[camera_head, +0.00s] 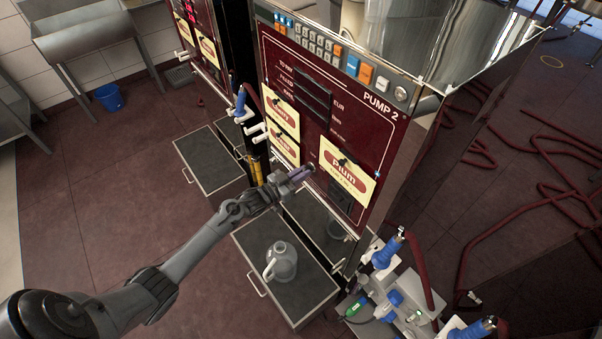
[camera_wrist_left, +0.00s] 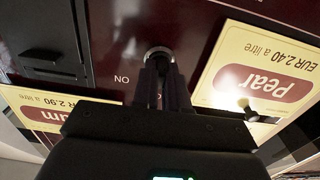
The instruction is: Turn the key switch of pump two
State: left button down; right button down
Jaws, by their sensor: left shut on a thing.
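Pump 2 (camera_head: 345,95) is a maroon cabinet with a slanted front panel, labelled "PUMP 2" at its upper right. Its key switch shows in the left wrist view as a round metal collar (camera_wrist_left: 158,52) on the maroon panel, with upside-down "ON" lettering beside it. My left gripper (camera_head: 297,175) reaches the panel between the Pear card and the Plum card. In the left wrist view its fingers (camera_wrist_left: 160,72) are closed together at the collar, shut on the key. The fingers hide the key and part of the switch. My right gripper is not in view.
A Plum card (camera_head: 346,172) and a Pear card (camera_head: 284,146) flank the gripper. Blue nozzles (camera_head: 387,252) stand at the lower right.

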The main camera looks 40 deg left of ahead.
pick_arm(q)
jog(key=shift+f, duration=0.25)
jog(key=c, duration=1.5)
grip_release()
jog(key=o, duration=0.3)
jog(key=shift+r, duration=0.15)
jog(key=shift+o, duration=0.2)
jog(key=p+v, duration=0.1)
jog(key=v, duration=0.9)
jog(key=shift+s, duration=0.35)
